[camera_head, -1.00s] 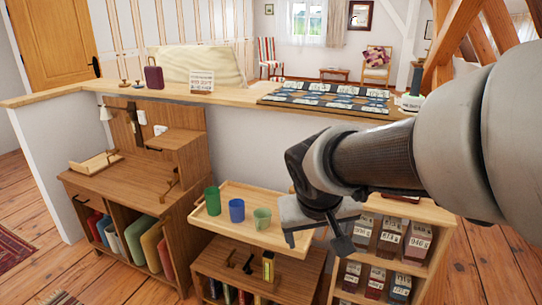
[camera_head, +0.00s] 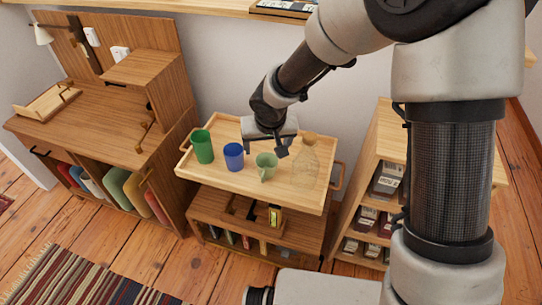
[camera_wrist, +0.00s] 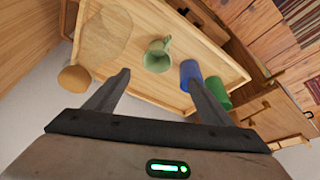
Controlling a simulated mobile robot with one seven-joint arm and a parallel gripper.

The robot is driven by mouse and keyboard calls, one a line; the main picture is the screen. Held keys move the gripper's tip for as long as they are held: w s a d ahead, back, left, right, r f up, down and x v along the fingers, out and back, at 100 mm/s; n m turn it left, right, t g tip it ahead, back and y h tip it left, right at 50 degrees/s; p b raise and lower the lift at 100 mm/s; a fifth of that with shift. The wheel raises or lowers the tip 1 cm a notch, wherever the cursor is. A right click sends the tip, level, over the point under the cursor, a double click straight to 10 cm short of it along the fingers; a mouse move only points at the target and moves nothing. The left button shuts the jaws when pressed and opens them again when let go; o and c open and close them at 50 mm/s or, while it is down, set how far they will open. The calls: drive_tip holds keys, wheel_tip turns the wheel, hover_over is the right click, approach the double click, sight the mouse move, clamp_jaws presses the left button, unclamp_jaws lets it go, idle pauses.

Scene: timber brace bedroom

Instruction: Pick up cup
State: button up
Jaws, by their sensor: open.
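Three cups stand in a row on a light wooden tray top (camera_head: 222,182): a tall green cup (camera_head: 203,146), a blue cup (camera_head: 234,156) and a pale green mug (camera_head: 266,167) with a handle. My gripper (camera_head: 283,150) is open and empty, just behind and above the pale green mug. In the wrist view, the pale green mug (camera_wrist: 157,56) lies ahead, between the lines of my open fingers (camera_wrist: 156,80). The blue cup (camera_wrist: 188,72) is close beside the right finger, partly hidden by it. The green cup (camera_wrist: 217,92) is farther right.
A clear glass carafe (camera_head: 305,163) with a cork-coloured top stands right of the mug; the wrist view shows it at left (camera_wrist: 106,38). The tray has a raised rim. A wooden desk (camera_head: 95,125) stands left, a shelf unit (camera_head: 385,150) right. The tray's front is clear.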

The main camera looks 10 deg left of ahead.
drive_tip(key=b, duration=0.3)
approach(267, 165)
drive_tip(key=shift+w+a+f+b, duration=0.15)
drive_tip(key=shift+f+b, duration=0.25)
drive_tip(key=shift+f, duration=0.95)
drive_tip(key=shift+w+a+f+b, duration=0.15)
drive_tip(key=shift+f+b, duration=0.2)
drive_tip(key=shift+f, duration=1.05)
drive_tip(key=shift+r, duration=0.1)
drive_tip(key=c, duration=1.2)
